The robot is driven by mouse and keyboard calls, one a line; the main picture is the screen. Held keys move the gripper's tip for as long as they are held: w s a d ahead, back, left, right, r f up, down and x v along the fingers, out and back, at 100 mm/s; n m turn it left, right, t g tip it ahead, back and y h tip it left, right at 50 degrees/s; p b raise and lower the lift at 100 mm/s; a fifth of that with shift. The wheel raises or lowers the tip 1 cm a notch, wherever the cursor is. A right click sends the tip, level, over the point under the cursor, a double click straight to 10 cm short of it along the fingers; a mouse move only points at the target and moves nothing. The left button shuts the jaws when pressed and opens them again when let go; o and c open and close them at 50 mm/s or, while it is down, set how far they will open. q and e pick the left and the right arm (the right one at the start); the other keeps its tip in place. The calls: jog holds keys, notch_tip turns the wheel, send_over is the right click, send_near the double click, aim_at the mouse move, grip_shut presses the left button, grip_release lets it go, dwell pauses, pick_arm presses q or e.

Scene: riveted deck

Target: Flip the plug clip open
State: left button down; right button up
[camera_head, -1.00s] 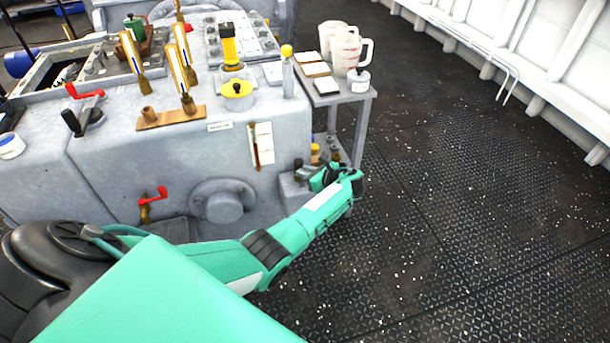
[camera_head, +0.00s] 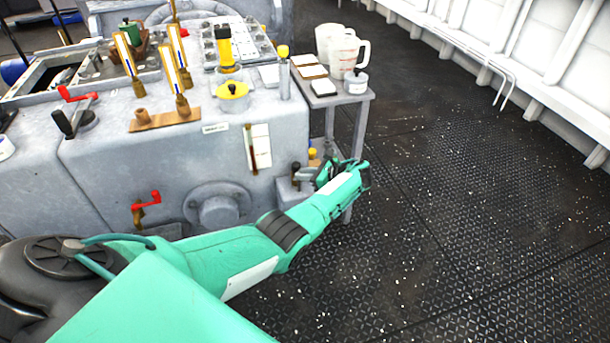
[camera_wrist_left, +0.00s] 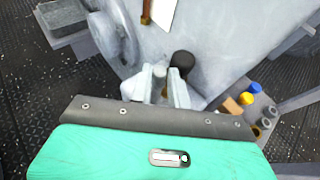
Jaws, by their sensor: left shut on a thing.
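My left gripper (camera_head: 323,177) reaches to the low front right corner of the grey machine, next to a small grey box there. In the left wrist view the gripper (camera_wrist_left: 160,88) has its two pale fingers closed around a narrow grey piece (camera_wrist_left: 160,81), which may be the plug clip. A black rounded knob (camera_wrist_left: 182,62) is just beyond the right finger. The fingers hide most of the held piece, so I cannot tell how far the clip is turned. My right gripper is not in view.
The grey machine (camera_head: 105,165) fills the left, with a red-handled valve (camera_head: 147,205) low on its front. A small grey table (camera_head: 357,97) with jugs stands behind my gripper. Blue and yellow caps (camera_wrist_left: 249,93) sit right of the fingers. The dark floor (camera_head: 450,200) to the right is clear.

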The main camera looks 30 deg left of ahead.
pick_arm(q)
jog(key=c, duration=1.3)
grip_release()
jog(key=shift+f, duration=0.1)
jog(key=p+v, duration=0.1)
jog(key=v, duration=1.2)
jog(key=shift+d+r+p, duration=0.3)
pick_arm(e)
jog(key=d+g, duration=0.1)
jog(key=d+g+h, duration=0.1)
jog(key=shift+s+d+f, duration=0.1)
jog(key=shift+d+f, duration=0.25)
pick_arm(q)
jog(key=shift+f, duration=0.1)
